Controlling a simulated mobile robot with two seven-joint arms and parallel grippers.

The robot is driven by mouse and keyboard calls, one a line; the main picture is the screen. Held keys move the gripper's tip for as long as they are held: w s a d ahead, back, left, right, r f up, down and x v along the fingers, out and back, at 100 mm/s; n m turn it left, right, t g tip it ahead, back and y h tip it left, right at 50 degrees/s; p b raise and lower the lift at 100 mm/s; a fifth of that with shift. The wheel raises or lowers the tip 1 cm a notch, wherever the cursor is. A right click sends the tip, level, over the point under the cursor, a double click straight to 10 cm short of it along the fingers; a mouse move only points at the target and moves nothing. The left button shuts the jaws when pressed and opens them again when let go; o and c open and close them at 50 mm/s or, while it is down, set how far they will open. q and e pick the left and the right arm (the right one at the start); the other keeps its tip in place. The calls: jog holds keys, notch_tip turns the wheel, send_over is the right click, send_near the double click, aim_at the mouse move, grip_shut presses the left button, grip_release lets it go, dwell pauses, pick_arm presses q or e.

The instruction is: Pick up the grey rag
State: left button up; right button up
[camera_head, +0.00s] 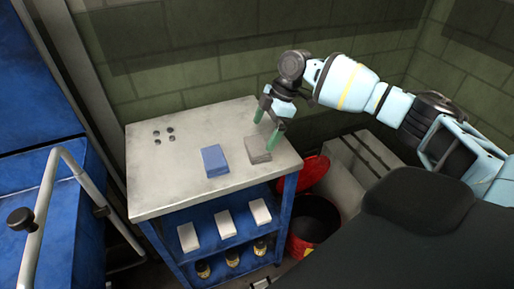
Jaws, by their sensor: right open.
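The grey rag (257,150) is a folded block lying on the grey top of the workbench (163,190), near its right edge. My right gripper (268,125) comes in from the right, above the far side of the rag. Its two green-tipped fingers are apart and point down, with nothing between them. One fingertip shows above and left of the rag and the other over its right side. I cannot tell whether a finger touches it. My left gripper is not in view.
A folded blue rag (214,160) lies left of the grey one. Several small dark nuts sit at the back left. The blue shelf below holds pale blocks (226,223) and dark bottles (232,257). A red bin (299,240) stands right, and a blue machine with a rail (45,195) left.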

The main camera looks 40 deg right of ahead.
aim_at(259, 144)
jog(key=shift+a+f, duration=0.1)
jog(key=shift+f, duration=0.15)
jog(key=x, duration=0.4)
jog(key=shift+s+f, duration=0.1)
jog(key=shift+f, duration=0.15)
jog(key=c, duration=0.7)
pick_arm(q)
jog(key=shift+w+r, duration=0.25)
pick_arm(e)
jog(key=shift+r, duration=0.1)
notch_tip(259, 144, up, 4)
jog(key=shift+s+f, duration=0.1)
jog(key=shift+f, duration=0.1)
pick_arm(q)
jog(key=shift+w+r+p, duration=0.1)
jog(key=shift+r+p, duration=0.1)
jog(key=shift+p, duration=0.15)
pick_arm(e)
jog(key=s, duration=1)
jog(key=s+r, duration=0.1)
jog(key=s, duration=0.4)
jog(key=shift+s+a+r, duration=0.1)
jog(key=shift+s+a, duration=0.3)
